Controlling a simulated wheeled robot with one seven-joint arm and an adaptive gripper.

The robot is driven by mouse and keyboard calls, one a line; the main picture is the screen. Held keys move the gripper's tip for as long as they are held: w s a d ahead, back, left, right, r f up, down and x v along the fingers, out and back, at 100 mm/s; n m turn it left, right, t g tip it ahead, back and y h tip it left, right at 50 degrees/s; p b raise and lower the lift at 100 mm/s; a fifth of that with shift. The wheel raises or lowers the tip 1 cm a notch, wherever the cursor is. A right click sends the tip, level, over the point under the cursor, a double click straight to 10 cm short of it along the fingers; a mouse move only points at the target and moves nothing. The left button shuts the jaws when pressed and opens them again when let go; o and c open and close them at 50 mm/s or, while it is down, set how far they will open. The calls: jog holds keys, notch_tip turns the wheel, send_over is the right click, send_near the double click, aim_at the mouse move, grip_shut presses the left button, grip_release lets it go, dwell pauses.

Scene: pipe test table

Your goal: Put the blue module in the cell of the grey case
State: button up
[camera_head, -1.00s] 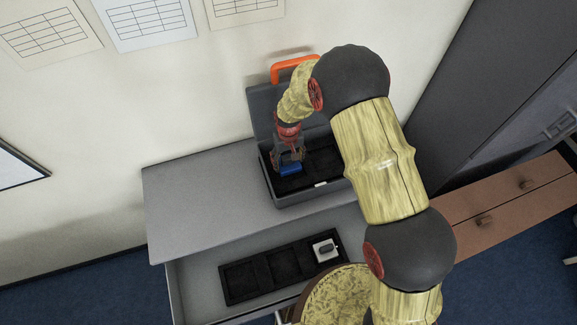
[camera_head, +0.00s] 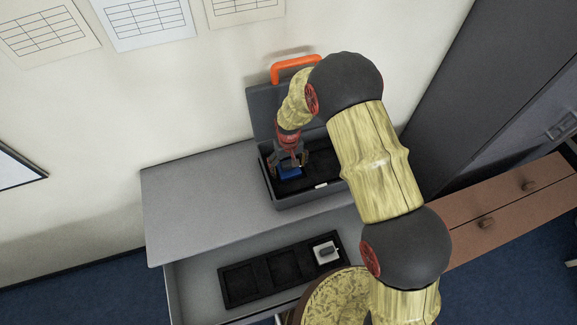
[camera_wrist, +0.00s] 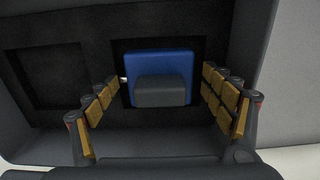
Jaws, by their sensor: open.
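The blue module (camera_wrist: 160,66), with a dark grey block on its top, sits in a cell of the grey case in the wrist view. In the head view the blue module (camera_head: 290,173) shows at the left end of the case. The grey case (camera_head: 298,203) stands open on the grey cabinet, its lid raised against the wall. My gripper (camera_wrist: 170,103) is open, with one finger on each side of the module and gaps between. In the head view my gripper (camera_head: 289,164) is over the left part of the case.
An empty dark cell (camera_wrist: 55,77) lies beside the module in the case. Below, an open drawer holds a black tray (camera_head: 268,284) with a white module (camera_head: 325,251) in its right compartment. The cabinet top (camera_head: 205,205) is clear left of the case. A dark cabinet (camera_head: 470,110) stands at right.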

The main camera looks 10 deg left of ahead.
jog(key=shift+r, duration=0.1)
notch_tip(320, 180, up, 12)
jog(key=p, duration=0.5)
jog(key=shift+r, duration=0.2)
notch_tip(320, 180, up, 13)
jog(key=m+t, duration=0.1)
send_over(289, 162)
jog(key=d, duration=0.6)
jog(key=s+d+r+m+t, duration=0.1)
jog(key=s+d+r, duration=0.1)
jog(key=d+r, duration=0.3)
jog(key=s+d+r+t, duration=0.1)
jog(key=s+d+r, duration=0.1)
jog(key=r, duration=0.5)
jog(key=s+d+r+m+t, duration=0.1)
jog(key=s+d+r, duration=0.4)
jog(key=s, duration=0.5)
jog(key=s+d+r+m+t, duration=0.1)
jog(key=s+d+r+m, duration=0.1)
jog(key=s+d+r, duration=0.4)
jog(key=s+d, duration=0.2)
jog(key=s, duration=0.2)
jog(key=shift+s+r+t, duration=0.3)
jog(key=shift+s, duration=0.1)
